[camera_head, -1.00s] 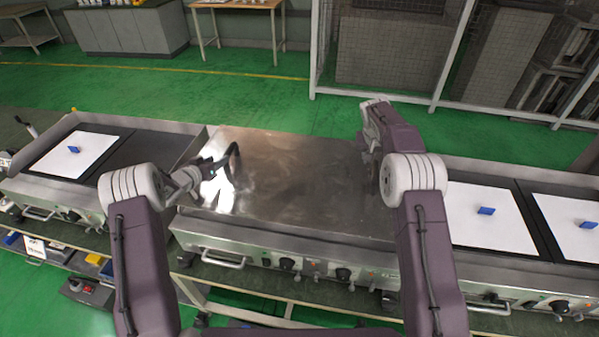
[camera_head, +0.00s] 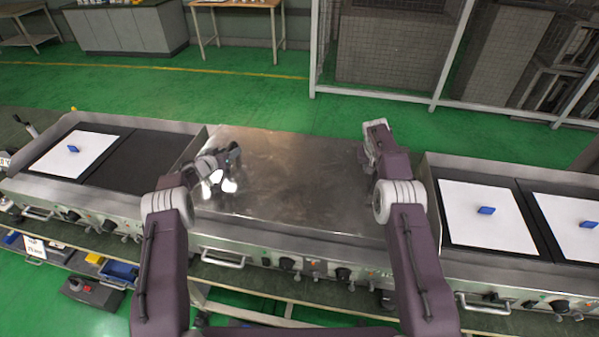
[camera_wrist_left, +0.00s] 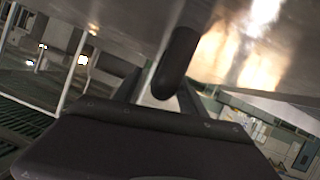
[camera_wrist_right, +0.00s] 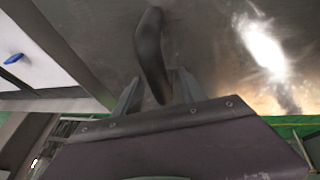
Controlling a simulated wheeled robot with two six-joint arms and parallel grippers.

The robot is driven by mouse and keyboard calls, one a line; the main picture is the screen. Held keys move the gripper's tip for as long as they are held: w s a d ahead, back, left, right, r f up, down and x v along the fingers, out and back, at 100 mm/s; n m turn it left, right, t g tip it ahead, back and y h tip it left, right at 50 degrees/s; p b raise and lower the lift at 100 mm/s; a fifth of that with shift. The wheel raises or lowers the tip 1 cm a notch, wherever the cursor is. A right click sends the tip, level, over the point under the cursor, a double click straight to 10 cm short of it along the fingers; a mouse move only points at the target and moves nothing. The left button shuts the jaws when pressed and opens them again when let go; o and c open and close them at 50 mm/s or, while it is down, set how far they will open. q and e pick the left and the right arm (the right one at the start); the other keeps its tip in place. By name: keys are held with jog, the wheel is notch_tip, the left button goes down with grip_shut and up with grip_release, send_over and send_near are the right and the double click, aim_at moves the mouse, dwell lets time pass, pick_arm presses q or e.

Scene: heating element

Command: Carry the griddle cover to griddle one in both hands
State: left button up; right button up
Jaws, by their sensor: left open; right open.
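The griddle cover (camera_head: 290,175) is a large shiny metal plate lying flat over the middle griddle. My left gripper (camera_head: 228,162) is open at the cover's left side, over its dark handle. In the left wrist view this handle (camera_wrist_left: 178,60) stands in front of and partly between the open fingers. My right gripper is open at the cover's right side; its fingers are mostly hidden by my arm in the head view. In the right wrist view the fingers (camera_wrist_right: 155,92) reach either side of the lower end of a dark handle (camera_wrist_right: 150,45). I cannot tell which griddle is griddle one.
A left griddle has a white sheet (camera_head: 75,155) with a blue piece and a bare dark plate (camera_head: 135,162). A right griddle has two white sheets (camera_head: 485,225) with blue pieces. Control knobs line the front edge. Green floor (camera_head: 290,95) lies open behind.

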pick_arm(q)
grip_shut()
pick_arm(e)
grip_shut()
dwell(1.0)
